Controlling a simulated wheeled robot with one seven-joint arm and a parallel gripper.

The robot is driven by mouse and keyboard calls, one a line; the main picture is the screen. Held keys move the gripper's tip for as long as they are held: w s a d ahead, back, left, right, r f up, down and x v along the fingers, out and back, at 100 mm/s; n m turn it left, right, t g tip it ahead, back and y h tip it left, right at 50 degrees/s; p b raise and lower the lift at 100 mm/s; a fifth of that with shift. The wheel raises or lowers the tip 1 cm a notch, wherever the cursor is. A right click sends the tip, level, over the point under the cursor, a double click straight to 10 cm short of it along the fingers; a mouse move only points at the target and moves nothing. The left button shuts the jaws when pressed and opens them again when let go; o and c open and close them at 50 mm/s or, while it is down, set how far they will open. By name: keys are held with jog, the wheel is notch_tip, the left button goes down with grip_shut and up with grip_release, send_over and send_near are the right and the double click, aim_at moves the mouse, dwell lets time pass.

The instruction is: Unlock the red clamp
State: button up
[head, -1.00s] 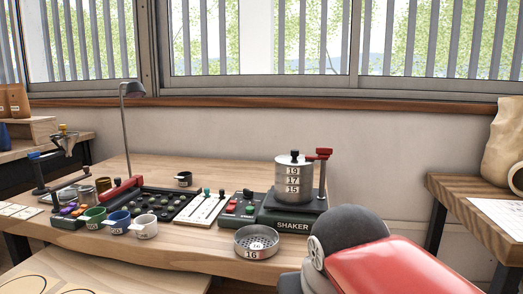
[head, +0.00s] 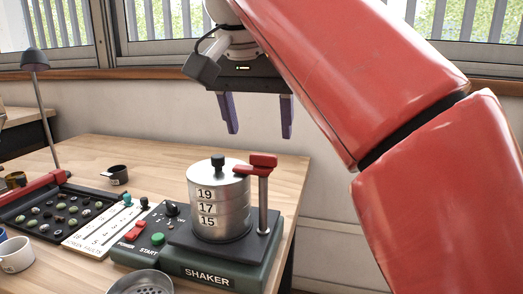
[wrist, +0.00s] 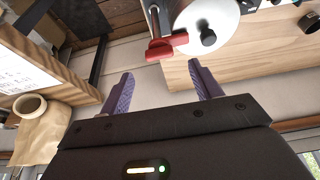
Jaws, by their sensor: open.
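The red clamp (head: 257,164) is a red handle on a grey post at the right side of the shaker (head: 208,277). Its arm reaches left over the top edge of the silver sieve stack (head: 218,205), which is labelled 19, 17 and 15 and has a black knob on top. My gripper (head: 259,133) is open and empty, with purple fingers pointing down, above and behind the clamp. In the wrist view the red clamp (wrist: 166,47) lies beyond the fingertips, between their lines, and my gripper (wrist: 160,80) does not touch it.
A control panel (head: 150,236) with red and green buttons sits left of the shaker. A loose sieve (head: 142,284) lies in front. The table behind the stack is clear.

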aim_at(263, 155)
jog(key=b+x, duration=0.2)
jog(key=x, duration=0.3)
jog(key=shift+f, duration=0.3)
jog(key=shift+w, duration=0.1)
